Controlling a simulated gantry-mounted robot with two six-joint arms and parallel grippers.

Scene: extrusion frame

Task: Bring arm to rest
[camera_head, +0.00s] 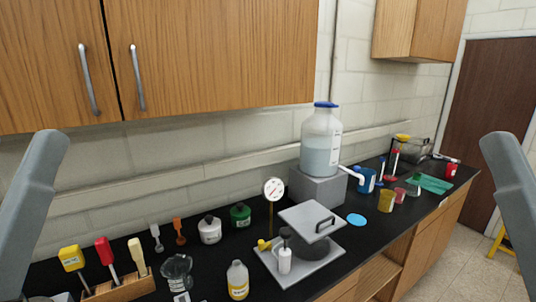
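Only parts of my two arms show, a grey link at the left edge and another at the right edge of the head view. Both are raised in front of the black bench and the wall. Neither gripper is in the picture, so I cannot see their fingers or whether they hold anything. No object is seen touching either visible arm link.
A black bench runs along the wall below wooden cabinets (215,50). On it stand a large jug (321,140) on a grey block (317,188), a grey plate device (312,222), a white-capped bottle (238,281) and a wooden tool rack (122,289). Floor shows at right.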

